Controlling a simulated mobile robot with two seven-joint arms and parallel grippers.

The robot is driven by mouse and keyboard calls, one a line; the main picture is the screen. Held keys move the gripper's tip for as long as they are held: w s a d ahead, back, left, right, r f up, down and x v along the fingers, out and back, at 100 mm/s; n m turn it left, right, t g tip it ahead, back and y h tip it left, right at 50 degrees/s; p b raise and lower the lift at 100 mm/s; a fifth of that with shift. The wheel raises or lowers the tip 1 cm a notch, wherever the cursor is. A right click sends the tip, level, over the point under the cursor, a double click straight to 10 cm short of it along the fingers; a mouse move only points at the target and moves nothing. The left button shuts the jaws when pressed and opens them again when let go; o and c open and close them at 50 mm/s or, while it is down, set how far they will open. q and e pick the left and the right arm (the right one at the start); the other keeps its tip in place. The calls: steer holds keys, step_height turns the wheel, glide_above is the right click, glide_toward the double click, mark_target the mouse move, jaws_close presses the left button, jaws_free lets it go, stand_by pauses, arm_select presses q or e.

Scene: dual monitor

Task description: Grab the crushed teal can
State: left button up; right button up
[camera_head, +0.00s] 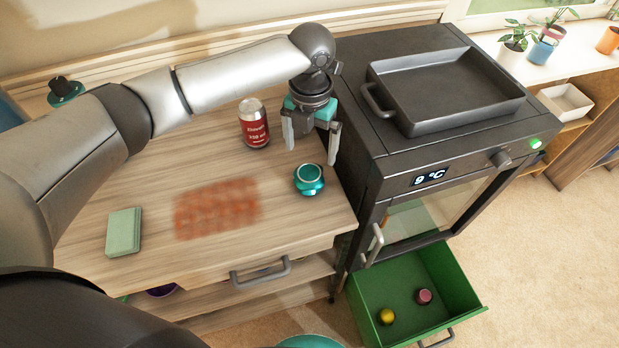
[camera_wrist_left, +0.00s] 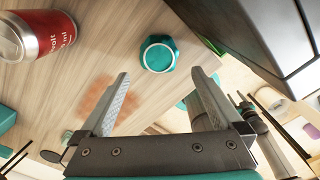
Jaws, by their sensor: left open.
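The crushed teal can (camera_head: 309,180) is a short, squat, shiny can on the wooden worktop, near its right edge beside the oven. My left gripper (camera_head: 311,152) is open and empty, pointing down behind the can, with its fingers apart from it. My right gripper is not in view.
A red can (camera_head: 254,124) stands upright left of my left gripper. A blurred brick-red patch (camera_head: 217,207) and a green sponge-like block (camera_head: 124,232) are on the worktop. The black oven (camera_head: 395,150) rises close on the right. An open green drawer (camera_head: 455,283) holds two small round things.

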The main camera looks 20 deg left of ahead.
mark_target(309, 172)
arm_select(q)
step_height(309, 172, down, 4)
steer(key=shift+f+b, duration=0.15)
steer(key=shift+b, duration=0.15)
step_height(309, 172, down, 5)
steer(key=shift+a+f+b, duration=0.15)
steer(key=shift+b, duration=0.45)
steer(key=c, duration=1.2)
steer(key=shift+r, duration=0.2)
steer(key=shift+c, duration=0.2)
